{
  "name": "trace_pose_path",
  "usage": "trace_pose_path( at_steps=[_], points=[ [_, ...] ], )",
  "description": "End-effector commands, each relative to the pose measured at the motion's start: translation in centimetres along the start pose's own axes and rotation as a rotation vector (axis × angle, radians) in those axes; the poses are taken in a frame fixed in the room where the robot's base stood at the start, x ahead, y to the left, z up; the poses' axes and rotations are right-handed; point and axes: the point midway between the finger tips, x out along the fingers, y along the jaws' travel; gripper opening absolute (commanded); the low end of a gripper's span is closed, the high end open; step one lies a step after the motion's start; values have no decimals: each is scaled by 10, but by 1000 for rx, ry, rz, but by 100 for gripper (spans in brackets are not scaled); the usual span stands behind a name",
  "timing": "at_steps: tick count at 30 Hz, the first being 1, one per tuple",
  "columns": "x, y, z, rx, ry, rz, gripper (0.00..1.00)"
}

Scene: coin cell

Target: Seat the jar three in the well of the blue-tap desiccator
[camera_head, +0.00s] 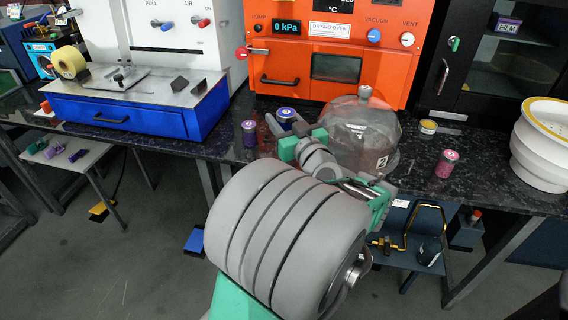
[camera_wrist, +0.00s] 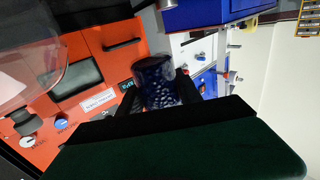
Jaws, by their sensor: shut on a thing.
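My gripper (camera_head: 285,126) is shut on a dark jar with a purple lid (camera_head: 287,115), in front of the orange oven. In the wrist view, my gripper (camera_wrist: 157,95) has a finger on each side of this dark blue, speckled jar (camera_wrist: 156,70). I cannot read a number on it. A clear domed desiccator (camera_head: 362,125) with a knob on top stands on the bench just right of my gripper. Its dome edge also shows in the wrist view (camera_wrist: 35,55). My arm hides part of its base, and I see no blue tap or well.
A second purple-lidded jar (camera_head: 249,134) stands left of my gripper. A pink jar (camera_head: 446,164) and a small yellow tin (camera_head: 428,126) stand right of the dome. The orange oven (camera_head: 290,65) is behind, and a white bucket-like vessel (camera_head: 540,150) is far right.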

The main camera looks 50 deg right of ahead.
Motion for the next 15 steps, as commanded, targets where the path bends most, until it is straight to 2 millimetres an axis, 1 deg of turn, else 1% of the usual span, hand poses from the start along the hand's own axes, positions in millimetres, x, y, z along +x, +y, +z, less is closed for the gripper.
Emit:
trace_pose_path(
  at_steps=[1,3,5,7,13,15],
  points=[
    [-9,17,7,-3,0,36,0],
    [-18,32,6,-3,-2,68,0],
    [-22,38,5,-2,-4,83,0],
    [-24,41,3,-2,-4,90,0],
    [-23,41,2,-2,-4,88,0],
    [-20,40,4,-1,-5,86,0]
  ],
)
